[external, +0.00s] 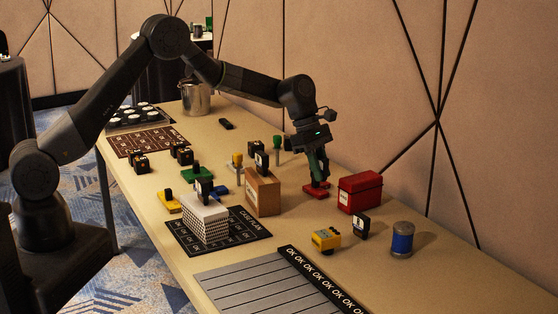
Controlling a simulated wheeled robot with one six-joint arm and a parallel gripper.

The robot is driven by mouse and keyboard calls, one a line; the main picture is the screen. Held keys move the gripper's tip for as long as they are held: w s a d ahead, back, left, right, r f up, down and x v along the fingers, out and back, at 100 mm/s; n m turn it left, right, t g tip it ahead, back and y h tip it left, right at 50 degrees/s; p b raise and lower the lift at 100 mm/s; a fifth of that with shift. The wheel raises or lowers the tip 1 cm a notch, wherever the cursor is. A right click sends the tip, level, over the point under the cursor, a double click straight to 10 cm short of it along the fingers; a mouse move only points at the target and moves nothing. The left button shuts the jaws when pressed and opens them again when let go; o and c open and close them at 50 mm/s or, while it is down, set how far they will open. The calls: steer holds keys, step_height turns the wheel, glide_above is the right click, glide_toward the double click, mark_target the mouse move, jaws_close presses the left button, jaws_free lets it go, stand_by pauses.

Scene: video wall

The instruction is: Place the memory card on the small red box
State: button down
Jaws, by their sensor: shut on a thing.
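My gripper (319,184) points down at the right middle of the table, with its fingertips just over a small flat red box (314,192). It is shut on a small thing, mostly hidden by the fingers. I cannot make out whether this is the memory card, or whether it touches the red box. A larger red box (360,193) with a pale label stands just to the right of the gripper. I cannot pick out a memory card for certain elsewhere on the table.
A brown carton (262,194) stands left of the gripper, and a white patterned box (205,222) is on a black mat (250,234). A yellow block (326,239), a dark labelled piece (361,226) and a blue can (402,240) stand nearer. A metal pot (196,98) is far back.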

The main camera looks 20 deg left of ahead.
mark_target(360, 179)
steer(key=w+d+r+n+t+p, duration=0.35)
steer(key=w+d+r+n, duration=0.35)
steer(key=w+n, duration=0.3)
steer(key=shift+m, duration=0.3)
steer(key=shift+w+d+f+p, duration=0.1)
steer(key=shift+w+f+p, duration=0.15)
steer(key=shift+f, duration=1.5)
steer(key=shift+w+d+f+p, duration=0.1)
steer(key=shift+w+f+p, duration=0.15)
steer(key=shift+f, duration=1.55)
steer(key=shift+w+f+p, duration=0.2)
steer(key=shift+f+p, duration=0.05)
steer(key=shift+f, duration=1.5)
steer(key=c, duration=1.3)
jaws_free()
steer(key=shift+r, duration=0.1)
steer(key=b+v, duration=0.2)
steer(key=v, duration=1)
steer(key=shift+a, duration=0.1)
